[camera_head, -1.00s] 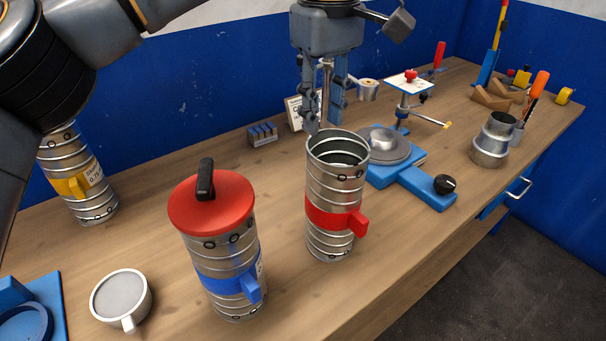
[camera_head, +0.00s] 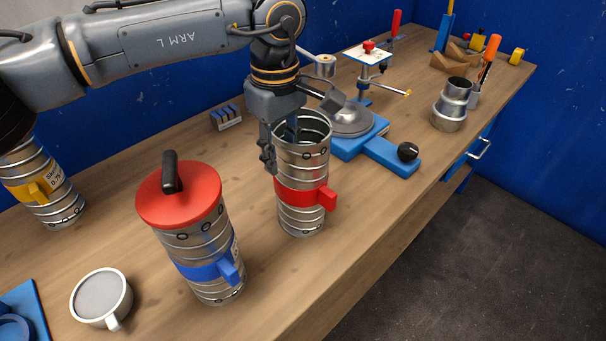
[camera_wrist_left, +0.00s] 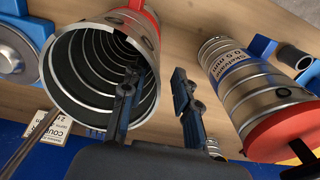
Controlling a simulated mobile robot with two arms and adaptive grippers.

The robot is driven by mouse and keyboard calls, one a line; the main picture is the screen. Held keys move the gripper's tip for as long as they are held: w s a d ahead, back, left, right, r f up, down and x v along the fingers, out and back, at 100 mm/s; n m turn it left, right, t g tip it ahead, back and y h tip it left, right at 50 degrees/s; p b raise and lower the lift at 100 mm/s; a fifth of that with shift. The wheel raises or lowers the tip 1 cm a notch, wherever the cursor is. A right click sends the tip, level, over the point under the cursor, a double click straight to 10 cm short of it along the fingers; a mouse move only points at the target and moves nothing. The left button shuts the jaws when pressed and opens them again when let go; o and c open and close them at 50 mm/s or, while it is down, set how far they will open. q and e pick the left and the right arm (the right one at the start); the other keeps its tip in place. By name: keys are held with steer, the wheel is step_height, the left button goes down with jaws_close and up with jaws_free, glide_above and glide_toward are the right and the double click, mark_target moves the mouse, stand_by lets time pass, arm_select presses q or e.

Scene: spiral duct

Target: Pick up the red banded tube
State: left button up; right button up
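The red-banded tube (camera_head: 302,213) is a ribbed metal cylinder standing upright on the bench, open at the top, with a red band and tab. In the left wrist view its open mouth (camera_wrist_left: 75,75) shows dark ribs inside. My left gripper (camera_head: 280,150) is at its rim from above, fingers pointing down. One finger is inside the mouth and the other outside the wall, at the side toward the blue-banded tube. The wrist view shows the fingers (camera_wrist_left: 156,80) apart with the wall between them; the outer finger seems clear of it. My right gripper is not in view.
A blue-banded tube (camera_head: 211,276) with a red lid (camera_head: 192,200) stands close on the left. A white-rimmed cup (camera_head: 101,297) and yellow-banded tube (camera_head: 40,188) are further left. A blue fixture (camera_head: 381,148) stands just behind right. The bench's front edge is near.

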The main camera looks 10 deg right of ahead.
arm_select(q)
steer(key=shift+f, duration=1)
jaws_close()
